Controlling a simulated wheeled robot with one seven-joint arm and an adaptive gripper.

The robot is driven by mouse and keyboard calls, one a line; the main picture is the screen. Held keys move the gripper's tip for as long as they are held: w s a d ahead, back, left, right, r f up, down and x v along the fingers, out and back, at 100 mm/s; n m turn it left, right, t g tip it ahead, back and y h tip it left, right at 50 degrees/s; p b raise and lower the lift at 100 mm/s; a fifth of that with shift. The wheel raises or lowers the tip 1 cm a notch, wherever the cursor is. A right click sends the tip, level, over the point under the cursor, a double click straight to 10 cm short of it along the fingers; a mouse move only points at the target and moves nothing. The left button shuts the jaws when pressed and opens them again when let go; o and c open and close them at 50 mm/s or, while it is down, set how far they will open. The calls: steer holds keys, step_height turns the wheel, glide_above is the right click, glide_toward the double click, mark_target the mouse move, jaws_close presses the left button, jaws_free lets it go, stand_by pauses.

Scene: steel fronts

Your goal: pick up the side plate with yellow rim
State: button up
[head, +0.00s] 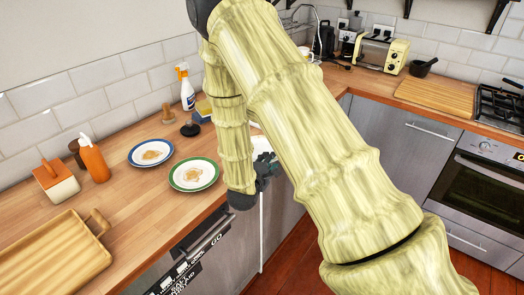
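I cannot make out a plate with a yellow rim. A plate with a blue rim (151,152) and a plate with a green rim (194,174) lie on the wooden counter, each with a brown smear. My gripper (266,166) is dark and small, at the counter's front edge, right of the green-rimmed plate. My arm covers much of the middle. A white patch (261,146) shows just behind my gripper, mostly hidden; I cannot tell what it is. The fingers are too small and too covered to show whether they are open or hold anything.
A wooden tray (52,258) is at the front left. An orange bottle (94,160), a wood-and-white box (55,181), a spray bottle (186,88) and a dark stopper-like object (190,129) stand along the wall. A toaster (379,53) and cooker (490,165) are at the right.

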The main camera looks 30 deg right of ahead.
jaws_close()
